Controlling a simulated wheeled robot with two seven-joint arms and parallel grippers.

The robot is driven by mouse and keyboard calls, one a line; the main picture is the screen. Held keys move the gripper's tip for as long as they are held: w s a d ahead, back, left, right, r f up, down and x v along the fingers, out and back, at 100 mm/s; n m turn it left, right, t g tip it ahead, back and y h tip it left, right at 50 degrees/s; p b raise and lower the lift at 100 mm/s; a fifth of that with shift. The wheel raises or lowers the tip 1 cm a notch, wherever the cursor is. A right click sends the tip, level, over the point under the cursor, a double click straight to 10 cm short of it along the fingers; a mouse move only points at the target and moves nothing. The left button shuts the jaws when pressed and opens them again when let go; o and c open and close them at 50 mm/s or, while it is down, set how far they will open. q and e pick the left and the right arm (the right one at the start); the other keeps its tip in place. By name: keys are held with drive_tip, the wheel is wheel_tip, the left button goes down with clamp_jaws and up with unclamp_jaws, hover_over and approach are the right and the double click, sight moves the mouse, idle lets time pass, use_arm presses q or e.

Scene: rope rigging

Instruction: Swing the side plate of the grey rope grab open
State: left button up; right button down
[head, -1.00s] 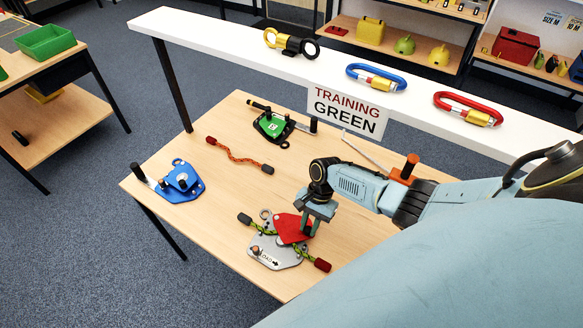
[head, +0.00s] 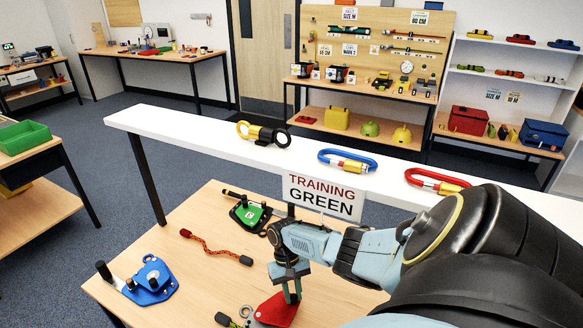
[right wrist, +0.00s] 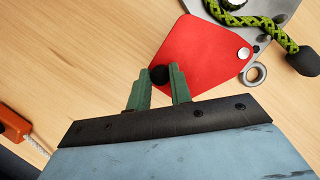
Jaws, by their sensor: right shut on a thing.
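The grey rope grab (right wrist: 285,20) lies on the table with its red side plate (right wrist: 205,55) turned out to one side, joined near a silver rivet. A green-black rope (right wrist: 260,22) runs over its body. In the head view, the red plate (head: 278,309) shows at the bottom edge, and most of the grey body (head: 243,321) is cut off below. My right gripper (right wrist: 161,73) is shut on a small black knob at the red plate's outer end; it also shows in the head view (head: 288,291). My left gripper is not in view.
A blue device (head: 150,281), an orange-red cord (head: 212,246) and a green device (head: 250,216) lie on the table (head: 205,282). A white beam (head: 205,135) with connectors and a TRAINING GREEN sign (head: 320,196) runs behind my right arm.

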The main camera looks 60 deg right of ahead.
drive_tip(key=shift+w+d+f+n, duration=0.1)
drive_tip(key=shift+w+d+n, duration=0.05)
drive_tip(key=shift+w+n, duration=0.2)
idle(0.3)
drive_tip(key=c, duration=1.3)
unclamp_jaws()
drive_tip(key=shift+o, duration=0.2)
